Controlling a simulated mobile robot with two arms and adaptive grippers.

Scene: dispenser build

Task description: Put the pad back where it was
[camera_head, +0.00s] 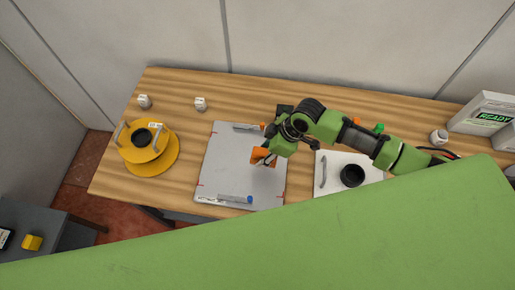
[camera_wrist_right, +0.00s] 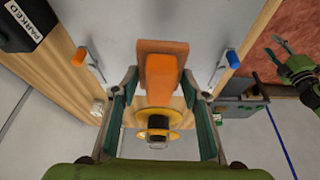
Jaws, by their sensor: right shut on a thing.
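The orange pad (camera_head: 264,156) is in my right gripper (camera_head: 266,163), over the pale grey board (camera_head: 222,160) in the head view. In the right wrist view the orange pad (camera_wrist_right: 163,75) stands between the two fingers of my right gripper (camera_wrist_right: 162,112). The gripper is shut on it. I cannot tell whether the pad touches the board. My left gripper (camera_wrist_right: 278,52) shows only at the right of the right wrist view, small and apart from the pad, with its fingers spread.
Clamps with blue (camera_head: 249,200) and orange (camera_head: 262,126) ends sit along the board's edges. A yellow round dispenser (camera_head: 165,165) stands to the left. A white plate (camera_head: 333,188) with a black cup (camera_head: 352,175) lies to the right. A dark block labelled PARKED (camera_wrist_right: 15,22) is nearby.

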